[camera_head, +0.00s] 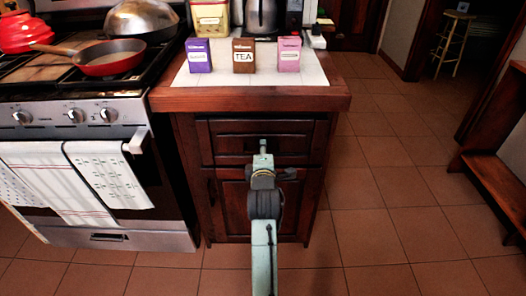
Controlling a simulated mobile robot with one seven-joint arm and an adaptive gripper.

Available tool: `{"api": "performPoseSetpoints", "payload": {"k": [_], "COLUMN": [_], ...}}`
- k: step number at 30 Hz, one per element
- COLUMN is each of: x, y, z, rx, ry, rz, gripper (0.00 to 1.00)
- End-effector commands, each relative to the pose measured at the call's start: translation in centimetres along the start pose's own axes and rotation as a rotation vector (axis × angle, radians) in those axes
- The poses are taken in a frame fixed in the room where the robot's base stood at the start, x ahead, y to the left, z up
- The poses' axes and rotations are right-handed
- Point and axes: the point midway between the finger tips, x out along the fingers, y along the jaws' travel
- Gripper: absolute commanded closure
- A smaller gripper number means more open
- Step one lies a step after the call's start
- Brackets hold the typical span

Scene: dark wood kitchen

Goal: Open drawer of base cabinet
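The base cabinet (228,225) is dark reddish wood and stands to the right of the stove. Its drawer (220,140) is at the top, below the counter, and looks closed, with its front flush. A door lies below the drawer. My gripper (263,147) is in front of the middle of the drawer front, with my arm reaching up from below. The drawer's handle is hidden behind my gripper or too dark to make out. I cannot tell whether my gripper touches the drawer, or whether its fingers are open.
The stove (130,110) with hanging towels (75,180) is close on the left. The counter (250,100) holds purple, brown and pink boxes. The tiled floor (385,215) on the right is clear up to a wooden bench (495,180). A stool (453,42) stands far back.

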Motion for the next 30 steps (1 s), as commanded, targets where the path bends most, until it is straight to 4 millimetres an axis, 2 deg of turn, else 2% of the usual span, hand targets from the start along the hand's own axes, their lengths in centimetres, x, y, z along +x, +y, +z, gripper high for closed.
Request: {"api": "performPoseSetpoints", "payload": {"k": [6, 19, 30], "x": [0.02, 0.00, 0.00], "y": [-0.02, -0.02, -0.03], "z": [-0.02, -0.02, -0.02], "rx": [0.000, 0.000, 0.000], "ry": [0.000, 0.000, 0.000], "rz": [0.000, 0.000, 0.000], "gripper": [0.71, 1.00, 1.00]}}
